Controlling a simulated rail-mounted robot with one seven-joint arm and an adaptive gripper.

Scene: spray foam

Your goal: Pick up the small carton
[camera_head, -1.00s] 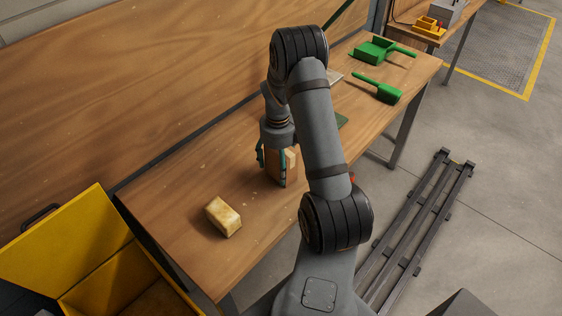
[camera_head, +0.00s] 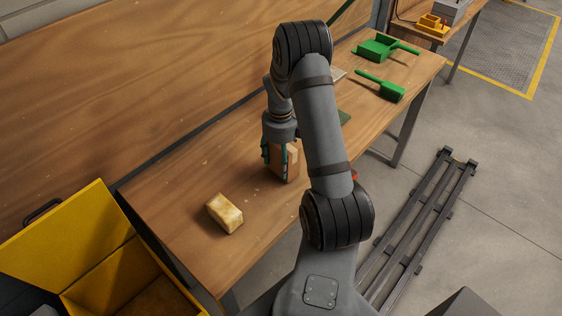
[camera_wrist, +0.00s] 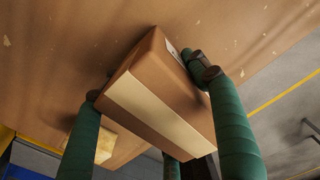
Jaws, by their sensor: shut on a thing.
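The small carton (camera_head: 293,164) is a brown cardboard box with a pale tape strip. It is partly hidden behind my gripper and arm in the head view. My gripper (camera_head: 277,162), with dark green fingers, points down and is shut on the carton. In the wrist view the carton (camera_wrist: 160,98) sits tilted in the picture between the green fingers of my gripper (camera_wrist: 155,90). The head view does not clearly show whether its underside is touching the table.
A yellowish foam block (camera_head: 225,213) lies on the wooden workbench (camera_head: 175,205). An open yellow bin (camera_head: 75,245) stands at the lower left. A green brush (camera_head: 383,88) and green dustpan (camera_head: 378,48) lie at the far end. A wooden wall runs behind the bench.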

